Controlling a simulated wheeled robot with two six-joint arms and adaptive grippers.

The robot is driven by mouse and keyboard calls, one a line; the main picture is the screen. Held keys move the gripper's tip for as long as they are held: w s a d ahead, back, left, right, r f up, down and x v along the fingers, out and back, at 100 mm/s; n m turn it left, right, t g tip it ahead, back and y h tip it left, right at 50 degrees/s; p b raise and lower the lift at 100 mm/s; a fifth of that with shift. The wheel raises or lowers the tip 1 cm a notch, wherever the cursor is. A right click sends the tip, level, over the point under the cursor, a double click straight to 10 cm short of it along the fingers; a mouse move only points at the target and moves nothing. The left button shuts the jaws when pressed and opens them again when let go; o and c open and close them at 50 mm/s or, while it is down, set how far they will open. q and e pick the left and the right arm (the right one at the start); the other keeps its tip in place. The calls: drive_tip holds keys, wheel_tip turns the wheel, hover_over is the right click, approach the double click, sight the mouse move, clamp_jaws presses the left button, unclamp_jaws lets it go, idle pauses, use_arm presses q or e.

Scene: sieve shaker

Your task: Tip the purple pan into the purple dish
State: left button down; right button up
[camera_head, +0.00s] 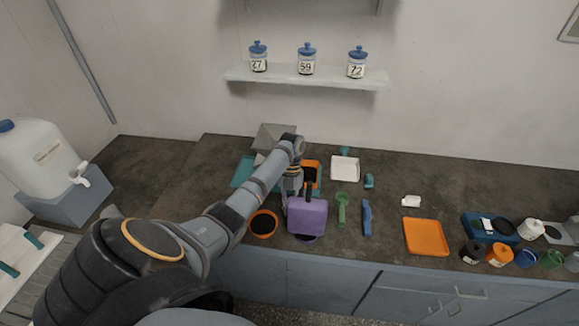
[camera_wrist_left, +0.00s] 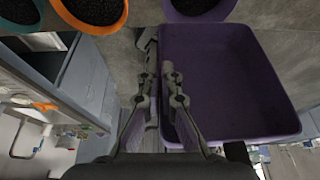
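My left gripper (camera_head: 304,191) is shut on a side wall of the purple pan (camera_head: 307,216). In the left wrist view the fingers (camera_wrist_left: 160,88) sit on either side of that wall, and the pan's inside (camera_wrist_left: 225,75) looks bare. In the head view the pan shows its outer face and looks tilted; its inside is hidden there. The purple dish (camera_head: 307,238) is mostly hidden beneath the pan. It also shows at the top of the left wrist view (camera_wrist_left: 168,8), with dark grains in it. My right gripper is not in view.
An orange-rimmed dish (camera_head: 263,236) of dark grains stands just left of the pan. A green scoop (camera_head: 342,208) and a blue tool (camera_head: 366,217) lie right of it. Farther right is an orange tray (camera_head: 426,237). A white tray (camera_head: 345,168) lies behind.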

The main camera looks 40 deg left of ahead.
use_arm(q)
drive_tip(key=shift+s+d+r+t, duration=0.15)
drive_tip(key=shift+s+d+t, duration=0.15)
drive_tip(key=shift+t, duration=0.1)
drive_tip(key=shift+y, duration=0.3)
drive_tip(key=shift+s+d+t, duration=0.1)
drive_tip(key=shift+s+t, duration=0.15)
drive_tip(key=shift+t, duration=0.05)
drive_tip(key=shift+s+d+t+y, duration=0.15)
drive_tip(key=shift+s+t+y, duration=0.15)
drive_tip(key=shift+t+y, duration=0.15)
drive_tip(key=shift+s+d+t+y, duration=0.45)
drive_tip(key=shift+s+t+y, duration=0.1)
drive_tip(key=shift+s+t, duration=0.25)
drive_tip(key=shift+d+r+t, duration=0.1)
drive_tip(key=shift+d+t, duration=0.05)
drive_tip(key=shift+t, duration=0.2)
